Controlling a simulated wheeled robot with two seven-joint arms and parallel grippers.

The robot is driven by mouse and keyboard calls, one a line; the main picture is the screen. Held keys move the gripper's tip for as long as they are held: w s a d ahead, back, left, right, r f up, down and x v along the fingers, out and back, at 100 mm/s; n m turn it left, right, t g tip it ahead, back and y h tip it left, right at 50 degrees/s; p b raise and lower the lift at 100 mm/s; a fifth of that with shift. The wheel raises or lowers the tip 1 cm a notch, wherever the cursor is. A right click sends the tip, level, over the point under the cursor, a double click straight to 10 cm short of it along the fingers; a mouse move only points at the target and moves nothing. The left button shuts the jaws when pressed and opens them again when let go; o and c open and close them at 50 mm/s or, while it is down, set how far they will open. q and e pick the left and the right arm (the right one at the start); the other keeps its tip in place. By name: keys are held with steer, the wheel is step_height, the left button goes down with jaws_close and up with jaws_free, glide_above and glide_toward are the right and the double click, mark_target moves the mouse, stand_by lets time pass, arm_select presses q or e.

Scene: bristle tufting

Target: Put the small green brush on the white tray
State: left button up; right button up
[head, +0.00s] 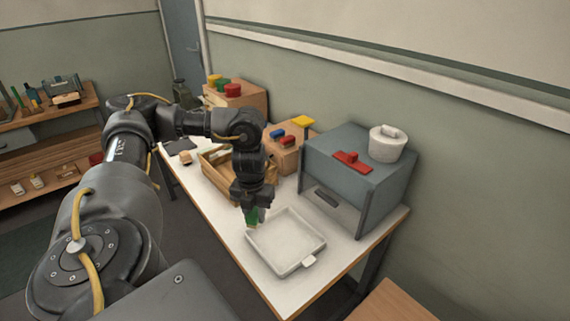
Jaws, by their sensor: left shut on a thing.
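The white tray (287,243) lies on the white-topped table, near its front right part, and looks empty. My left gripper (252,208) points down at the tray's left rear corner. It is shut on the small green brush (252,218), whose lower end shows below the fingers. The brush hangs by the tray's left edge; whether it touches the tray or the table I cannot tell. The upper part of the brush is hidden by the fingers. My right gripper is not in view.
A grey cabinet (345,190) with a white pot (387,144) and a red piece (352,161) on top stands right behind the tray. A wooden crate (212,173) sits behind my left gripper. Wooden blocks with coloured pieces stand farther back. Bare tabletop (225,222) lies left of the tray.

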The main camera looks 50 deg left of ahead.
arm_select(q)
steer(key=a+m, duration=0.1)
steer(key=s+a+r+m, duration=0.1)
steer(key=shift+s+m, duration=0.1)
steer(key=shift+m, duration=0.3)
steer(key=b, duration=0.3)
glide_above(292, 252)
steer(key=f, duration=0.8)
steer(key=shift+s+a+f, duration=0.15)
steer(key=shift+a+f, duration=0.1)
steer(key=shift+f, duration=0.05)
steer(key=shift+w+d+f, duration=0.2)
steer(key=shift+f, duration=0.05)
